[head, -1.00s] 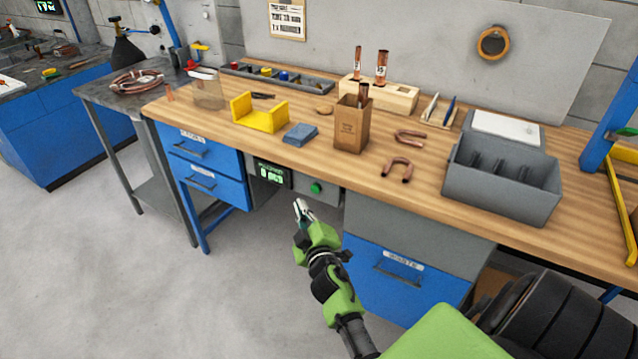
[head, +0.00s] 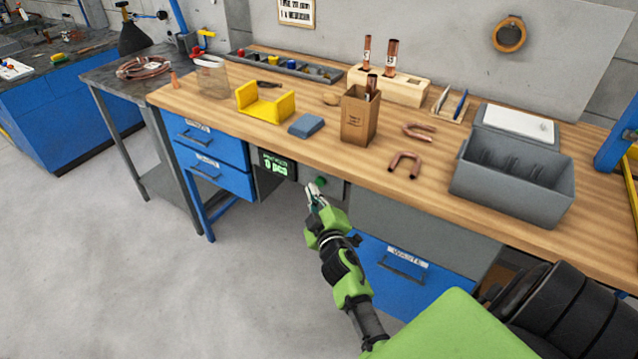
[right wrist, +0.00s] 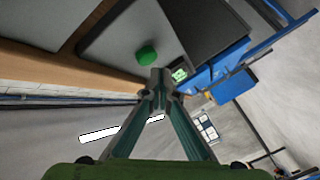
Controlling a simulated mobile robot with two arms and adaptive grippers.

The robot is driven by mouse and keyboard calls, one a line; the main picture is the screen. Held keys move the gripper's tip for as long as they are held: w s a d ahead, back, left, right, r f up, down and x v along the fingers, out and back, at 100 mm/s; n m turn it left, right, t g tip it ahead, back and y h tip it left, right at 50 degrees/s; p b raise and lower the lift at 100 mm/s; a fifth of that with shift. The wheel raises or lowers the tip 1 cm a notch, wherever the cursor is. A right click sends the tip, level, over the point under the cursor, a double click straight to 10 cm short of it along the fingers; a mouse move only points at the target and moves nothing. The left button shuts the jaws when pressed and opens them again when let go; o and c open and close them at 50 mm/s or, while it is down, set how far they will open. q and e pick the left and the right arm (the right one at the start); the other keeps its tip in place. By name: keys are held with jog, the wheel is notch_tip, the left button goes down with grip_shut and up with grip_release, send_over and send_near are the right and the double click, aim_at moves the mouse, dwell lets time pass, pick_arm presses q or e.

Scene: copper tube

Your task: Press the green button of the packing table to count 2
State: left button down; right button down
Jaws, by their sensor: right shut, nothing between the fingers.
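The green button (head: 321,181) is on a grey panel under the front edge of the packing table (head: 230,124). Left of it is a small display (head: 276,165) with green text that appears to show a 0. My right gripper (head: 314,190) is shut and empty, its tips just in front of and slightly below the button. In the right wrist view the green button (right wrist: 147,55) stands out from its panel just beyond the shut fingertips (right wrist: 159,82). I cannot tell whether they touch it. My left gripper is not in view.
On the tabletop are a grey bin (head: 510,195), a cardboard box (head: 357,120) with copper tubes, bent copper tubes (head: 405,162), a blue block (head: 306,125) and a yellow holder (head: 265,106). Blue drawers (head: 209,174) flank the panel on the left. The floor in front is clear.

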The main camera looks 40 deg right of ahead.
dwell(0.5)
jog(key=shift+d, duration=0.15)
jog(key=shift+w+d, duration=0.15)
jog(key=shift+d, duration=0.1)
jog(key=shift+w+d, duration=0.2)
jog(key=shift+d, duration=0.3)
dwell(0.9)
dwell(0.4)
jog(key=shift+s+a, duration=0.4)
jog(key=shift+a, duration=0.45)
jog(key=shift+a, duration=0.1)
